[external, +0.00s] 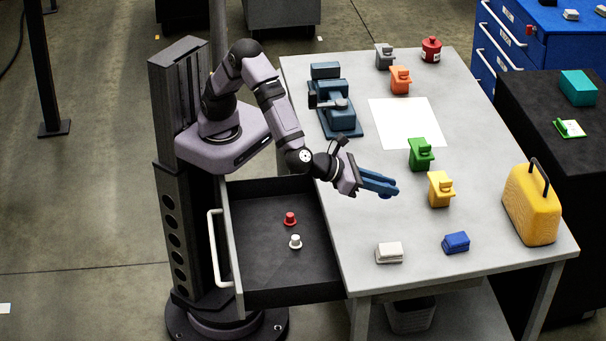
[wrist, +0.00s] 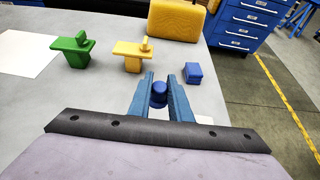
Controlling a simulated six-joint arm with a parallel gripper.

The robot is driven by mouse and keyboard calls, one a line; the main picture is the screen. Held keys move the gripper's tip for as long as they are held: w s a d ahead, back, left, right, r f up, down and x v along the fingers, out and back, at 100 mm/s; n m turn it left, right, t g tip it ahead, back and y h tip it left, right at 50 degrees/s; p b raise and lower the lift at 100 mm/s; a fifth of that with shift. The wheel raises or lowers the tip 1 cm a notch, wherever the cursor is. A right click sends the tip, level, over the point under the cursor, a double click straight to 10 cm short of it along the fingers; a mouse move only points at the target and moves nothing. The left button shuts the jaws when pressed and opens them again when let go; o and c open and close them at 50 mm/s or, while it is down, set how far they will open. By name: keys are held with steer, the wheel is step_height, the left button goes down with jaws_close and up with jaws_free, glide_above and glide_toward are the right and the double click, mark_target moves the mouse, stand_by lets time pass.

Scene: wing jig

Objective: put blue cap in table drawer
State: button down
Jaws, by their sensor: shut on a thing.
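My gripper (external: 380,182) reaches out over the table, left of the yellow clamp-like piece. In the wrist view its two blue fingers (wrist: 159,88) are shut on the blue cap (wrist: 158,95), a small dark-blue round piece between them. The table drawer (external: 272,279) is pulled open at the table's left side, below and left of my gripper. A red cap (external: 290,218) and a white cap (external: 295,241) lie inside it.
Near the gripper are a green piece (external: 421,154), a yellow piece (external: 440,189), a blue block (external: 456,242) and a white block (external: 389,253). A yellow case (external: 532,203) stands at right. A dark-blue vise (external: 335,104) and white sheet (external: 406,123) lie farther back.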

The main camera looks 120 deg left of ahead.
steer(key=s+d+m+t+h, duration=0.1)
steer(key=s+d+m+h, duration=0.15)
steer(key=d, duration=0.65)
steer(key=m+t+h+b, duration=0.1)
steer(key=m+b, duration=0.1)
glide_above(312, 268)
steer(key=shift+f, duration=4)
steer(key=shift+n, duration=0.25)
step_height(312, 268, down, 17)
steer(key=shift+b, duration=0.55)
steer(key=shift+f, duration=0.15)
steer(key=c, duration=1.6)
jaws_free()
steer(key=shift+c, duration=0.2)
